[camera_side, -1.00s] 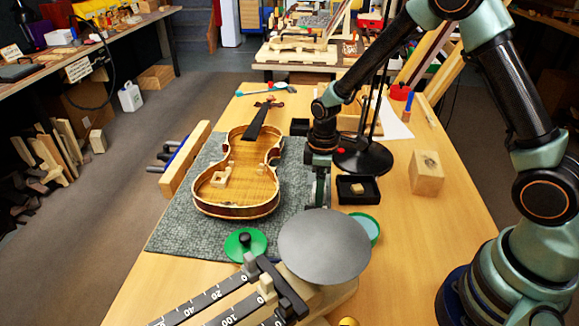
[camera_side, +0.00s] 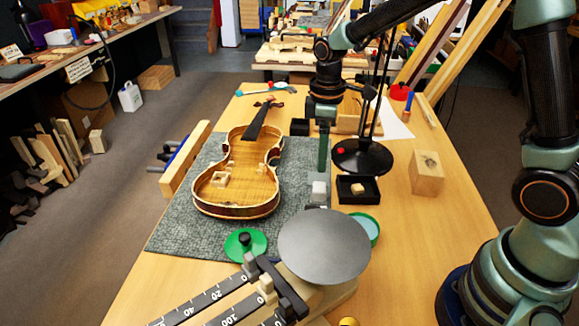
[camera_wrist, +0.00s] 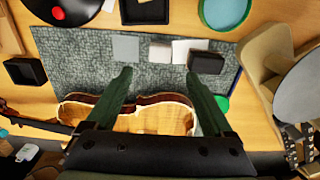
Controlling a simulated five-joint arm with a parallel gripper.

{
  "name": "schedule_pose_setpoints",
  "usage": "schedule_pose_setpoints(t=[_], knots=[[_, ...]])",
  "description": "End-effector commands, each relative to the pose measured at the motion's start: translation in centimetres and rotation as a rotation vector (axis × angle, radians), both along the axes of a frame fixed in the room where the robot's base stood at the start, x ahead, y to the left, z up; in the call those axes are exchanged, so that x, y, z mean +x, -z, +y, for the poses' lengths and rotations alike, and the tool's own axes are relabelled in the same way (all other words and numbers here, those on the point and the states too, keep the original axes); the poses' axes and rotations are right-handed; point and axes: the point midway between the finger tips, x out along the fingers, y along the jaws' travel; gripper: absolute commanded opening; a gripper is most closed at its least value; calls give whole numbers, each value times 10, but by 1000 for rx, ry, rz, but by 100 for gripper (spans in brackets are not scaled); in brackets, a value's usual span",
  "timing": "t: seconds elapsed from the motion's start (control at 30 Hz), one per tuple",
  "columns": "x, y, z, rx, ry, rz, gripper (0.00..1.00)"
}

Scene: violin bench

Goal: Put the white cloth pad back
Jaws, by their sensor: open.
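The white cloth pad (camera_side: 319,187) shows in the side view as a small white block low at the right edge of the grey mat, just below my gripper (camera_side: 323,168). In the wrist view a white piece that looks like the pad (camera_wrist: 187,50) lies in a row on the mat, beside a tan block (camera_wrist: 160,53) and a dark block (camera_wrist: 206,62). A flat grey square (camera_wrist: 125,48) lies at the row's other end. My gripper (camera_wrist: 160,73) is open with nothing between its fingers, above the mat between the row and the violin.
The open violin body (camera_side: 240,185) lies on the grey mat (camera_side: 180,228) to the left. A black lamp base (camera_side: 362,157), a black tray (camera_side: 345,196) and a wooden block (camera_side: 426,172) stand to the right. A balance with a grey pan (camera_side: 324,245) is in front.

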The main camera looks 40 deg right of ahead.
Motion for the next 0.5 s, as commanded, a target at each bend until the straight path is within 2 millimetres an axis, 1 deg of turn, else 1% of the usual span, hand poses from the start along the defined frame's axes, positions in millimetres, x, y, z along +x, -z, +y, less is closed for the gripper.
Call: schedule_pose_setpoints(t=[0.17, 0.27, 0.37, 0.4, 0.5], knots=[[-2, -16, -1, 1, 18, -14, 86], [-9, -33, -3, 4, 71, -51, 86], [-22, -56, -7, 14, 161, -109, 86], [-29, -66, -8, 20, 202, -134, 86], [-47, -87, -12, 39, 307, -199, 86]])
